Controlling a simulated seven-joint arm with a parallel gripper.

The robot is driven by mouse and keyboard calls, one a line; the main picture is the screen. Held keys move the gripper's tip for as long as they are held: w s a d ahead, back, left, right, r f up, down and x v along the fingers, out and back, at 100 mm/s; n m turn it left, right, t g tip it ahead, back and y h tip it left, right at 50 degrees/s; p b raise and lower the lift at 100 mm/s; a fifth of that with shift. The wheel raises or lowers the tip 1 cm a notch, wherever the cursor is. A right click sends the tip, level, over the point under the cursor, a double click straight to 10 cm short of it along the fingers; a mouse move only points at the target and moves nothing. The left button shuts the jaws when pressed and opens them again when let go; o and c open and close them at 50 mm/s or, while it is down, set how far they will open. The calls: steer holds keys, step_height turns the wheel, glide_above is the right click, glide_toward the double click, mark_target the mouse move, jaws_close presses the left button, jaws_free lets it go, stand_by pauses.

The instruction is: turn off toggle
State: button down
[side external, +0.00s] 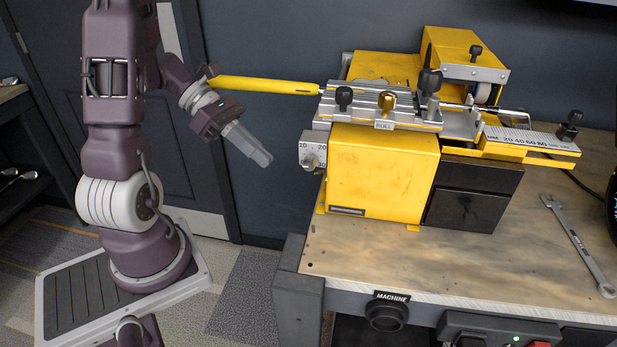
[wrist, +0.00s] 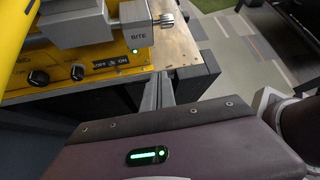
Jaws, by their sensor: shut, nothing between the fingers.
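The yellow machine (side external: 382,170) stands on the workbench. In the wrist view, its yellow panel (wrist: 58,62) carries two dark controls, a left one (wrist: 38,77) and a right one (wrist: 78,72), beside a label ending in "ON" (wrist: 110,65). I cannot tell surely which is the toggle or how it is set. A small green light (wrist: 135,50) glows near the panel's right end. My gripper (side external: 264,159) is shut and empty, in the air left of the machine and apart from it. Its fingers (wrist: 165,88) also show in the wrist view, right of the panel. The panel's controls are not visible in the side view.
A numbered dial (side external: 311,158) sticks out at the machine's left. A yellow-gripped club (side external: 265,86) extends leftward above my gripper. A wrench (side external: 578,245) lies on the bench (side external: 390,268). A red button (side external: 540,344) sits at the bench front.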

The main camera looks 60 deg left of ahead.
mark_target(322, 172)
steer(key=w+a+f+n+t+h, duration=0.1)
steer(key=f+n+t, duration=0.3)
steer(key=n, duration=0.7)
steer(key=w+a+f+n+t+h, duration=0.1)
steer(key=f+n+t, duration=0.4)
steer(key=n, duration=0.5)
steer(key=shift+a+f+n, duration=0.3)
steer(key=shift+a+n, duration=0.1)
steer(key=shift+a, duration=0.5)
steer(key=x, duration=1)
steer(key=shift+r, duration=0.15)
